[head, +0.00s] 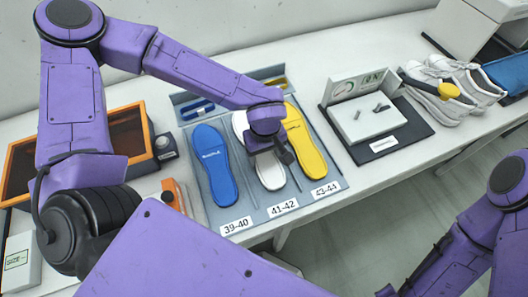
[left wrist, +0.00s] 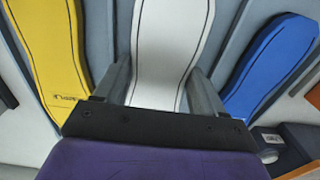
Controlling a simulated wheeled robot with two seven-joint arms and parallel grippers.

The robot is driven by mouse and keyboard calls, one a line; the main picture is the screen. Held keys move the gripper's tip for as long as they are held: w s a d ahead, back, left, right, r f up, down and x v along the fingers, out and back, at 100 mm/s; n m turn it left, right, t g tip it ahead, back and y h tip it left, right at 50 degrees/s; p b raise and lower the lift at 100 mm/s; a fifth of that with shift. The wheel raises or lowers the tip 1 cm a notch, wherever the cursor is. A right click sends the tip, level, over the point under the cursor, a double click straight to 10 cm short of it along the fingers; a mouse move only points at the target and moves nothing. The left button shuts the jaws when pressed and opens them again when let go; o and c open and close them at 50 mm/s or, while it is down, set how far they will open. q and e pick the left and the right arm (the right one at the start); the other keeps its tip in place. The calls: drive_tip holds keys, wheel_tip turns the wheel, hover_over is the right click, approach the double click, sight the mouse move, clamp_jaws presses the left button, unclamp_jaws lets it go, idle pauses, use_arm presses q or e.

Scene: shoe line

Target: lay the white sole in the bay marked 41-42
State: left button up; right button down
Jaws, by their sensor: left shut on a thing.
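The white sole (head: 270,173) lies in the middle bay of the grey tray (head: 262,217), above the label 41-42 (head: 284,207). My left gripper (head: 284,152) is over it and partly hides it in the head view. In the left wrist view the white sole (left wrist: 168,45) runs between the two fingers of my left gripper (left wrist: 160,85), which are shut on its sides. I cannot tell whether the sole rests fully on the bay floor. My right arm shows at the lower right of the head view, and its gripper (head: 386,291) is barely in the picture.
A blue sole (head: 214,165) lies in bay 39-40 and a yellow sole (head: 303,143) in bay 43-44. An orange-edged box (head: 130,120) stands at the left.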

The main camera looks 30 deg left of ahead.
use_arm(q)
drive_tip(key=o, duration=1.3)
drive_tip(key=shift+s+r, duration=0.15)
drive_tip(key=shift+s, duration=0.05)
drive_tip(key=shift+s+r, duration=0.1)
drive_tip(key=shift+s, duration=0.15)
drive_tip(key=shift+w+r, duration=0.2)
drive_tip(key=shift+w, duration=0.05)
wheel_tip(320, 180, up, 10)
drive_tip(key=shift+s, duration=0.25)
